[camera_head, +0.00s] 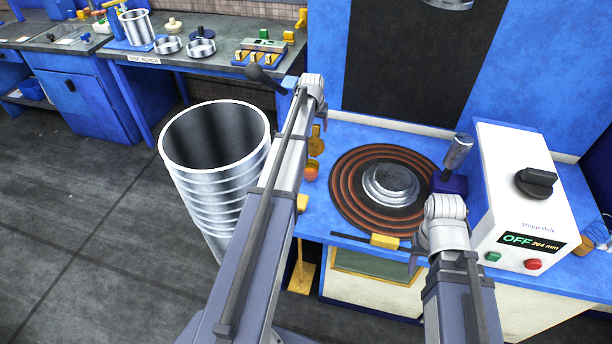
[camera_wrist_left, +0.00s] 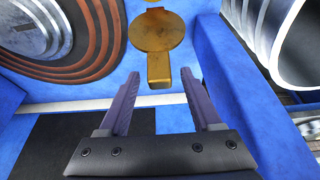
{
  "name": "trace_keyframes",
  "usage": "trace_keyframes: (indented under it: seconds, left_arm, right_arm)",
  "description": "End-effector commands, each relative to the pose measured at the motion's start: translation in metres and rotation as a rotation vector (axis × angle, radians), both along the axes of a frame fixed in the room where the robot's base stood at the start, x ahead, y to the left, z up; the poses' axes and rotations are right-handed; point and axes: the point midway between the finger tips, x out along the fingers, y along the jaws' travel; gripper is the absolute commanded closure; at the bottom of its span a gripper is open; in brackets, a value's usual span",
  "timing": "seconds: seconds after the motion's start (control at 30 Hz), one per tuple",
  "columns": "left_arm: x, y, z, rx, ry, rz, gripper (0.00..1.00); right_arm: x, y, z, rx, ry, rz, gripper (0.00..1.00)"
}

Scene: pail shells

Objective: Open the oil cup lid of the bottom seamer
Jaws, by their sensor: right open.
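The brass oil cup lid (camera_head: 316,143) is a round disc with a tab, at the left side of the bottom seamer (camera_head: 345,230). In the head view it appears swung back behind a small orange-topped cup (camera_head: 311,173). In the left wrist view the lid (camera_wrist_left: 157,30) shows broad and round, its tab pointing toward my gripper. My left gripper (camera_wrist_left: 160,73) is open, its fingers apart on either side of the tab with gaps. In the head view my left arm hides most of that gripper. My right gripper (camera_head: 416,254) is open and empty near the seamer's front edge, partly hidden by its wrist.
The ringed turntable (camera_head: 345,207) lies right of the lid. A silver-handled lever (camera_head: 457,152) and a white control box (camera_head: 515,165) reading OFF stand further right. A tall ribbed pail shell (camera_head: 190,185) stands left of my left arm. A bench (camera_head: 225,68) holds parts behind.

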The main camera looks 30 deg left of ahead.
Motion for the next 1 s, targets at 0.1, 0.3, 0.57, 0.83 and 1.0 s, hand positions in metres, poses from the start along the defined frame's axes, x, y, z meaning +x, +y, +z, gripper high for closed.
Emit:
trace_keyframes:
  seconds: [0.1,0.3,0.57,0.83,1.0]
  left_arm:
    - [0.0,0.0,0.0,0.0,0.001,0.0,0.2]
    - [0.0,0.0,0.0,0.0,0.001,0.0,0.15]
    - [-0.003,-0.001,0.008,0.0,0.001,0.0,0.15]
    - [-0.012,-0.003,0.033,0.0,0.001,0.0,0.15]
    - [-0.017,-0.004,0.048,0.0,0.001,0.0,0.15]
  right_arm:
    - [0.0,0.0,0.0,0.0,0.0,0.0,0.5]
    - [0.0,0.0,0.0,0.0,0.0,0.0,0.5]
    - [0.0,0.0,0.008,0.0,0.0,0.0,0.5]
    - [0.0,0.0,0.033,0.0,0.0,0.001,0.5]
    - [0.0,0.0,0.048,0.0,0.0,0.002,0.5]
